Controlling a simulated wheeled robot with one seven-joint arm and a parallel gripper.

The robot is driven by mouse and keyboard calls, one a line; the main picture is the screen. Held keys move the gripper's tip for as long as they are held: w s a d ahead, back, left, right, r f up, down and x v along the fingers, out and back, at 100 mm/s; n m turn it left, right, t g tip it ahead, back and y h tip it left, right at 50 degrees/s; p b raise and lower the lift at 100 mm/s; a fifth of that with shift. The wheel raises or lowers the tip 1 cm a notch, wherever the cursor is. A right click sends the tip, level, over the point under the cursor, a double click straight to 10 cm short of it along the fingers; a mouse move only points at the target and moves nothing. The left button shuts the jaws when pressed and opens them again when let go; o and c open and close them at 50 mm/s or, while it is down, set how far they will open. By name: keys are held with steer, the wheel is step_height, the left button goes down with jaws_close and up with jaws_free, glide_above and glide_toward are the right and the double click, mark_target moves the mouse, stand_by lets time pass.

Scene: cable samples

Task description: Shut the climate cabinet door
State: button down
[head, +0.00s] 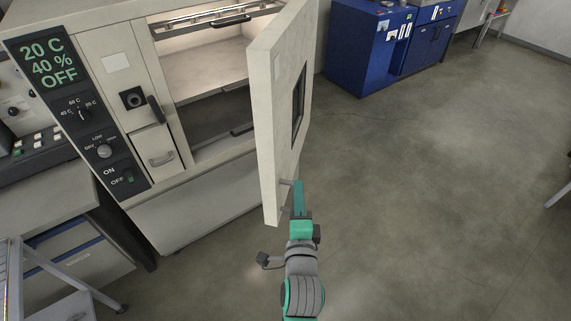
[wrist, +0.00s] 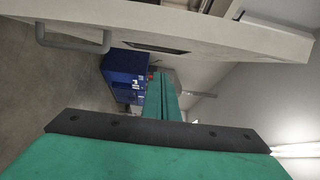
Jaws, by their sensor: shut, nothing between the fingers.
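The climate cabinet (head: 155,150) stands at the left in the head view, its lit inside with shelves in plain sight. Its cream door (head: 266,130) stands wide open, swung out toward me, with a dark window in it. A door handle (head: 286,182) shows low near the door's free edge, partly hidden by my gripper. My gripper (head: 298,184) is shut and empty, beside the lower part of the door; I cannot tell if it touches. In the wrist view the door (wrist: 215,38) spans the top with its grey handle (wrist: 72,42), and the shut teal fingers (wrist: 160,95) point past it.
A blue cabinet (head: 365,50) stands at the back, and it also shows in the wrist view (wrist: 124,72). A counter (head: 40,210) and a metal-framed cart (head: 50,275) are at the left. The floor (head: 430,190) right of the door is clear.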

steer(key=w+a, duration=0.4)
steer(key=w, duration=0.7)
steer(key=shift+r, duration=0.1)
